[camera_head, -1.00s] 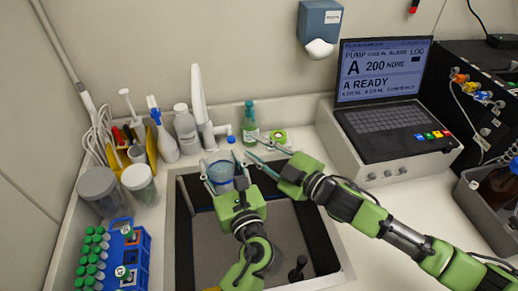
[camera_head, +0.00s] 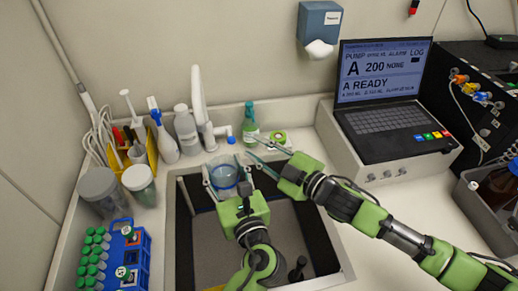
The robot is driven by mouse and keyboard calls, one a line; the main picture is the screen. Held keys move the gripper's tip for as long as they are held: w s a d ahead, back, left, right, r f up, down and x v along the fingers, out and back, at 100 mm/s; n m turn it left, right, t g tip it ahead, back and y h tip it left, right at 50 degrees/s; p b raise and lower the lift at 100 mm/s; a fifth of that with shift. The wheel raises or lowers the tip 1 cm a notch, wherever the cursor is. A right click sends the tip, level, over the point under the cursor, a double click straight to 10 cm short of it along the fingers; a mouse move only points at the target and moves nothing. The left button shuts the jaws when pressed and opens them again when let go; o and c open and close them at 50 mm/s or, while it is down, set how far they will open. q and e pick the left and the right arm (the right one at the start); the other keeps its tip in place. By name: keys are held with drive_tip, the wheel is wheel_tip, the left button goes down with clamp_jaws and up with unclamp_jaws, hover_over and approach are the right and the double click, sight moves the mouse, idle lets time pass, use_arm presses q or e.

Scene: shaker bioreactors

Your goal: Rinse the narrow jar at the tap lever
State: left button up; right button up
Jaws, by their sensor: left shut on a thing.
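The narrow jar (camera_head: 224,177) is clear and bluish, with its mouth facing up toward the camera. It is above the back edge of the sink, in front of the white tap (camera_head: 200,105). My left gripper (camera_head: 227,184) is shut on the jar, with a finger on each side. A small blue piece (camera_head: 231,140), perhaps the tap lever, shows just right of the tap's base. My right gripper (camera_head: 254,153) is open and empty, to the right of the jar, with its fingertips pointing left. Whether water runs into the jar cannot be told.
The dark sink (camera_head: 205,250) lies below my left arm. Bottles and a yellow holder (camera_head: 152,150) stand left of the tap. Two lidded jars (camera_head: 138,180) and a blue tube rack (camera_head: 125,250) are at the left. A green bottle (camera_head: 250,120), tape roll (camera_head: 278,136) and laptop (camera_head: 385,105) are at the right.

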use_arm(q)
drive_tip(key=shift+r, duration=0.1)
idle(0.4)
drive_tip(key=shift+s+d+r+p, duration=0.3)
drive_tip(key=shift+r+p, duration=0.2)
drive_tip(key=shift+p, duration=0.25)
drive_tip(key=s+r+p, duration=0.1)
drive_tip(key=s+d+r+p, duration=0.2)
drive_tip(key=p, duration=0.1)
drive_tip(key=shift+s, duration=0.4)
